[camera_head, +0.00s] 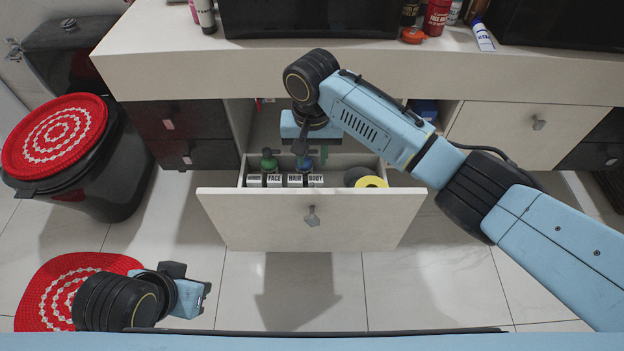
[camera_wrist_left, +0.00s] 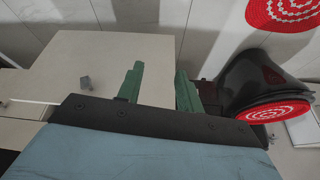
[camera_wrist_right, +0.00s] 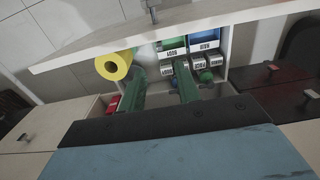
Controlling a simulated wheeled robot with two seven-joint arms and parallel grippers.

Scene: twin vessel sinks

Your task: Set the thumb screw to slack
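I cannot pick out a thumb screw for certain in any view. The open drawer (camera_head: 258,220) holds a row of labelled compartments (camera_head: 284,181), with a round green top (camera_head: 268,162) standing at their left end. My right gripper (camera_head: 308,160) hangs over the drawer, pointing down, and partly hides its inside. In the right wrist view my right gripper (camera_wrist_right: 160,72) has its green fingers apart with nothing held between them. My left gripper (camera_head: 203,297) is low at the left, away from the drawer. In the left wrist view its fingers (camera_wrist_left: 158,82) are apart and empty.
A yellow-ended roll (camera_head: 371,182) lies at the drawer's right end and shows near my right fingers (camera_wrist_right: 113,66). A black bin with a red lid cover (camera_head: 55,137) stands at the left. A red mat (camera_head: 45,290) lies near my left arm. The countertop (camera_head: 180,60) overhangs the drawer.

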